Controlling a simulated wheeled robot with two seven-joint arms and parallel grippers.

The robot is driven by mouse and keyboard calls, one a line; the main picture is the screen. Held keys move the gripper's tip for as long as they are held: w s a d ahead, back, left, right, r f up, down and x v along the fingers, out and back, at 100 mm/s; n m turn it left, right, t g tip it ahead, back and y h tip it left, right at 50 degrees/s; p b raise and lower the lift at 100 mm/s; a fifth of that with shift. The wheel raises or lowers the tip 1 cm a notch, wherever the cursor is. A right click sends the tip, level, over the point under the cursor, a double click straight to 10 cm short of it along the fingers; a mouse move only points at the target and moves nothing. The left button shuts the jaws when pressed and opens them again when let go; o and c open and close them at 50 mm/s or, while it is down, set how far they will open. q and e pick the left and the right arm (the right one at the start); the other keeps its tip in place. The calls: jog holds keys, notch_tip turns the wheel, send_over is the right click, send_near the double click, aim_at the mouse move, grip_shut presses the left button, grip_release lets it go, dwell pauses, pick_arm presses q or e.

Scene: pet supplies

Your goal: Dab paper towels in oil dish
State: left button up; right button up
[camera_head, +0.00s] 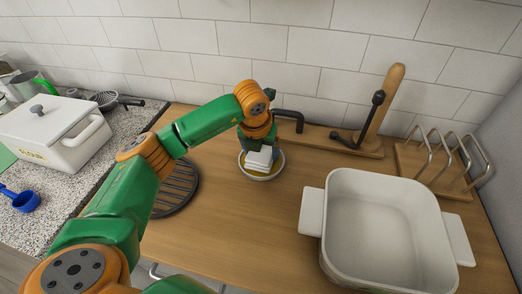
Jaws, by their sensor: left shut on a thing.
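My left gripper (262,146) reaches in from the left and points down over the oil dish. It is shut on a small stack of white folded paper towels (259,157). The oil dish (263,178) is a small round pale dish with a yellowish inside, standing on the wooden counter. The paper towels are at or just above the inside of the dish; I cannot tell whether they touch the oil. The gripper hides the back of the dish. My right gripper is not in view.
A large white baking dish (387,177) with side handles stands at the right. Behind are a wooden towel holder (381,108) and a wire rack (445,160). A dark round trivet (176,188) lies under my left arm. A white lidded box (53,132) stands on the speckled counter.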

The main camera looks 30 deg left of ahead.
pick_arm(q)
jog(key=shift+f+b, duration=0.5)
dwell(1.2)
notch_tip(320, 180, up, 7)
jog(key=p, duration=0.5)
jog(key=shift+r, duration=0.15)
dwell(0.5)
